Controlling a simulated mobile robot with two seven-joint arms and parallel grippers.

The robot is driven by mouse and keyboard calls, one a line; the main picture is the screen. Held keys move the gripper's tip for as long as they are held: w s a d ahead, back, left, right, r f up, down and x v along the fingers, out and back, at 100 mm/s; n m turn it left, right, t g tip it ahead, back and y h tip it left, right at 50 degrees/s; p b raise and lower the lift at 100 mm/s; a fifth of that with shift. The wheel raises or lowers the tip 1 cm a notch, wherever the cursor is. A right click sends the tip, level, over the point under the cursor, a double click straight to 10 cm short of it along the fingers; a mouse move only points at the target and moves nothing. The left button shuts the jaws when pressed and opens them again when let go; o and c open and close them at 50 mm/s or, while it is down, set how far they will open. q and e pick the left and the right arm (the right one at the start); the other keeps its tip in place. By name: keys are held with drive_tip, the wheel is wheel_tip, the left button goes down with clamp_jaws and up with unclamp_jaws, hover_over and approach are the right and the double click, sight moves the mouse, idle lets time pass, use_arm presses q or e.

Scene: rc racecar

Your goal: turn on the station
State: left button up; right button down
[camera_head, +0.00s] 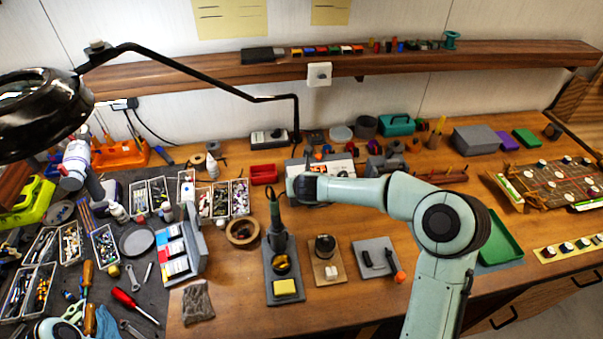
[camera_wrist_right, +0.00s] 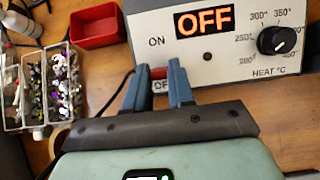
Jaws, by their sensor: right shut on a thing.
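The station (camera_head: 340,163) is a white box at the back middle of the bench. In the right wrist view its front panel (camera_wrist_right: 225,55) shows a lit orange OFF display (camera_wrist_right: 205,21), a black heat knob (camera_wrist_right: 277,40), an ON label and, below it, an OFF label. My right gripper (camera_wrist_right: 158,76) is at the panel's lower left, its blue fingers around a small red switch (camera_wrist_right: 158,72) between the labels. It is shut on this switch, which the fingers partly hide. In the head view my right wrist hides the fingers.
A soldering iron stand (camera_head: 283,262) with a yellow sponge is in front of the station. A red bin (camera_wrist_right: 97,24) and parts trays (camera_wrist_right: 45,85) lie to the left. A black lamp arm (camera_head: 200,72) spans the back left. Bare wood (camera_head: 235,285) shows at the front.

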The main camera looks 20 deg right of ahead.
drive_tip(key=shift+w+d+r+g+y+p, duration=0.1)
drive_tip(key=shift+w+r+g+y+p, duration=0.15)
drive_tip(key=shift+g, duration=0.3)
drive_tip(key=shift+w+r+g+y+p, duration=0.1)
drive_tip(key=shift+w+g, duration=0.25)
drive_tip(key=shift+g, duration=0.2)
drive_tip(key=shift+w+d+g+y, duration=0.1)
drive_tip(key=shift+w+g+y, duration=0.05)
drive_tip(key=shift+g, duration=0.5)
drive_tip(key=shift+w+g+y, duration=0.1)
drive_tip(key=shift+w+g, duration=0.05)
drive_tip(key=shift+g, duration=0.5)
drive_tip(key=c, duration=1)
unclamp_jaws()
drive_tip(key=shift+o, duration=0.2)
drive_tip(key=v, duration=1.3)
drive_tip(key=shift+r, duration=0.25)
